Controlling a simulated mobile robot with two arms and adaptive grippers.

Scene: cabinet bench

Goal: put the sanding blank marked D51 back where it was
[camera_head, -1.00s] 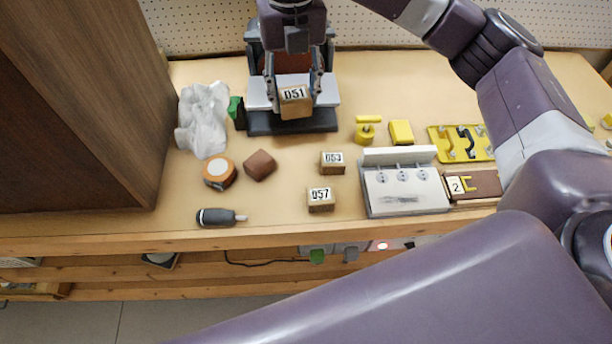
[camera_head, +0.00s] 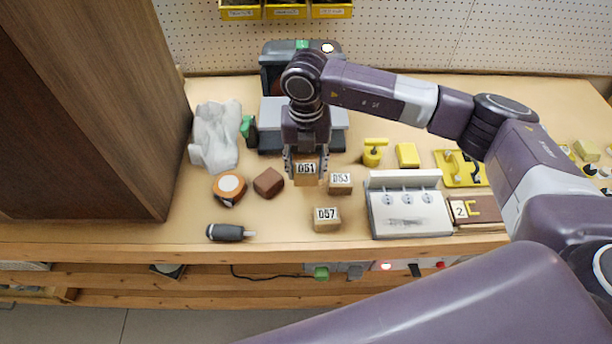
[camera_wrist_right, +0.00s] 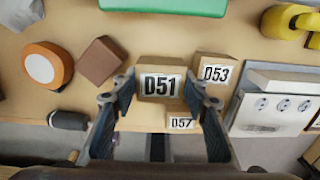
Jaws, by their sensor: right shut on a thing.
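The sanding blank marked D51 (camera_head: 306,168) is a light wooden block with a white label. My right gripper (camera_head: 306,176) is shut on it, and in the right wrist view D51 (camera_wrist_right: 160,82) sits between the two fingertips (camera_wrist_right: 160,90). Blank D53 (camera_head: 340,183) is on the bench just right of D51, and blank D57 (camera_head: 326,219) is nearer the front edge. In the wrist view D53 (camera_wrist_right: 214,74) is beside D51 and D57 (camera_wrist_right: 181,122) is partly hidden. I cannot tell whether D51 touches the bench. My left gripper is not in view.
A brown block (camera_head: 268,182), an orange-and-white round thing (camera_head: 229,188) and a dark-handled tool (camera_head: 230,232) lie to the left. A grey-and-white machine (camera_head: 334,118) stands behind. A white panel with dials (camera_head: 410,213) is at right. A tall wooden cabinet (camera_head: 85,110) bounds the left.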

